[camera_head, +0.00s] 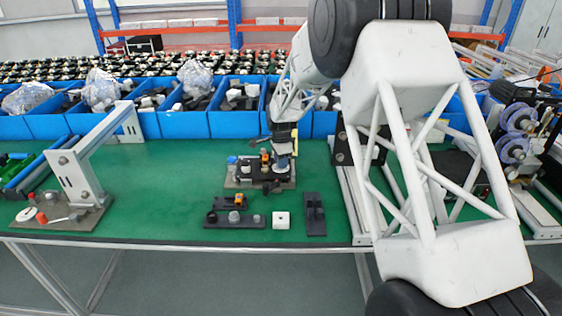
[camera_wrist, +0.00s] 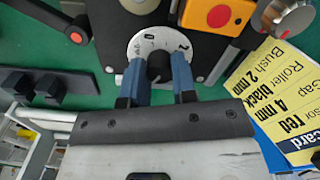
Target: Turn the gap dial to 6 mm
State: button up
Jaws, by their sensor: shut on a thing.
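The gap dial (camera_wrist: 141,42) is a white round plate with dark marks and a black centre knob (camera_wrist: 158,66), set on a dark fixture. In the wrist view my gripper (camera_wrist: 157,68) has its two blue fingers on either side of the knob, shut on it. The numbers on the dial are too small and partly covered, so I cannot read its setting. In the head view my gripper (camera_head: 283,160) is lowered onto the right part of the dark fixture (camera_head: 246,171), and it hides the dial there.
An orange block with a red button (camera_wrist: 219,15) and a silver knob (camera_wrist: 290,15) stand near the dial. A yellow card (camera_wrist: 288,95) shows "Gap" and "4 mm". A white block (camera_head: 281,220) and dark parts (camera_head: 314,214) lie in front. Blue bins (camera_head: 235,122) line the back.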

jog(key=shift+m, duration=0.5)
jog(key=o, duration=0.9)
jog(key=shift+r, duration=0.2)
jog(key=shift+r, duration=3.75)
